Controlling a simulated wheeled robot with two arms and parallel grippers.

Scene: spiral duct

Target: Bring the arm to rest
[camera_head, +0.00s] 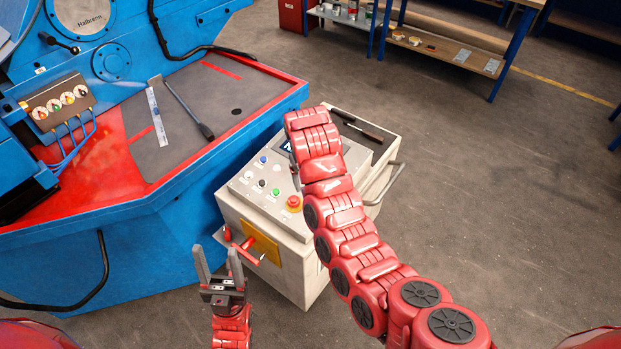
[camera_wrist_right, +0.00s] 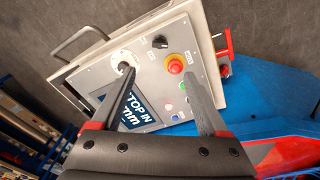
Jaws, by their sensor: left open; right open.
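My right arm (camera_head: 345,225) reaches from the lower right over the control box (camera_head: 300,255), and its forearm hides part of the panel. My right gripper (camera_wrist_right: 161,74) is open and empty in the right wrist view, above the panel face (camera_wrist_right: 150,50). One fingertip overlaps a round white-ringed knob (camera_wrist_right: 124,66) in that view; I cannot tell if they touch. The other finger lies beside the red emergency-stop button (camera_wrist_right: 175,64). In the head view this gripper is mostly hidden behind its arm. My left gripper (camera_head: 218,253) is open and empty, in front of the box's lower left side, fingers pointing up.
A blue machine (camera_head: 150,250) with a grey-topped table (camera_head: 215,95) stands at left, close to the box. A yellow plate with a red handle (camera_head: 262,242) is on the box's front. A grey side handle (camera_head: 385,183) juts right. Floor (camera_head: 480,190) at right is clear.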

